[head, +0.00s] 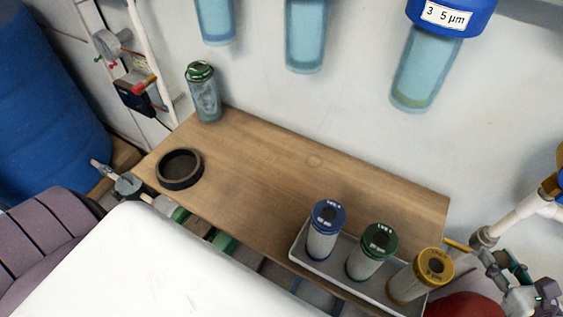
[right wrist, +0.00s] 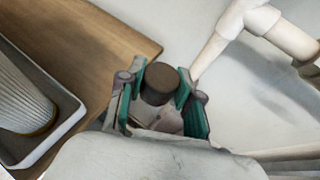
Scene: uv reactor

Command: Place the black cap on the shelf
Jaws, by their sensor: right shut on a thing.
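A dark, short round cap (right wrist: 160,83) sits between the green-padded fingers of my right gripper (right wrist: 158,97), which is shut on it. In the head view this gripper (head: 515,283) is at the lower right edge, beyond the right end of the wooden shelf (head: 260,165). The held cap cannot be made out clearly there. In the wrist view the shelf (right wrist: 110,45) lies to the left of the gripper, and the cap is apart from it.
A black ring (head: 180,183) lies on the shelf's left part. A jar with a green lid (head: 204,92) stands at the back left. A tray (head: 297,257) at the front right holds cartridges with blue, green and yellow tops. White pipes (right wrist: 225,45) are near the gripper. The shelf's middle is bare.

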